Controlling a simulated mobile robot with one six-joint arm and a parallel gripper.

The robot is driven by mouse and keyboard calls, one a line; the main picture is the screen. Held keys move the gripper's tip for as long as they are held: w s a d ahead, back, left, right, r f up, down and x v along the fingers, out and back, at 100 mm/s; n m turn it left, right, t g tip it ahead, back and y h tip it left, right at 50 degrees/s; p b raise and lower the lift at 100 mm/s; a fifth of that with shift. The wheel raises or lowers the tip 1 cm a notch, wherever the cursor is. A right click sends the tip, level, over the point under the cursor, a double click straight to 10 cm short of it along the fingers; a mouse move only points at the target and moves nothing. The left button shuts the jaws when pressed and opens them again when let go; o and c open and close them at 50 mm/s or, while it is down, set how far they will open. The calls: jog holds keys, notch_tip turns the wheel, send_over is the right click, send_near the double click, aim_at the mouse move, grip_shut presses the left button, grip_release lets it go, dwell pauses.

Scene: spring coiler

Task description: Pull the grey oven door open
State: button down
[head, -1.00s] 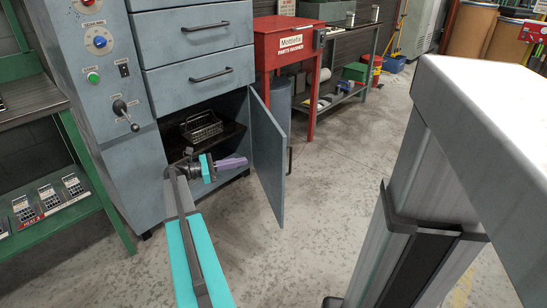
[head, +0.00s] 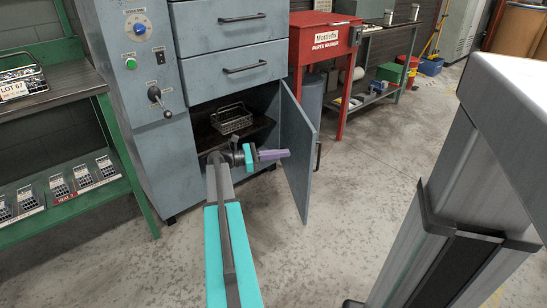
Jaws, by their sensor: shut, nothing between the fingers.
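The grey oven door (head: 298,145) stands swung wide open from its right-hand hinge side, below the drawers of the grey cabinet. Its dark handle (head: 318,156) shows at the outer side, past the free edge. My gripper (head: 288,153), with purple fingers, is shut and empty. It lies at the inner side of the door, pointing right, and its tips overlap the door's inner face in the picture. I cannot tell whether they touch it. The handle is apart from my fingers, with the door between.
A wire basket (head: 231,119) sits on a dark shelf inside the open compartment. A control panel (head: 140,60) is at the left, beside a green rack (head: 75,215). A red parts washer (head: 325,42) stands to the right.

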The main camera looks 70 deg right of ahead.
aim_at(311, 150)
jog(key=b+x, duration=0.2)
jog(key=x, duration=0.6)
jog(key=shift+s+d, duration=0.1)
jog(key=shift+s, duration=0.05)
jog(key=shift+s, duration=0.15)
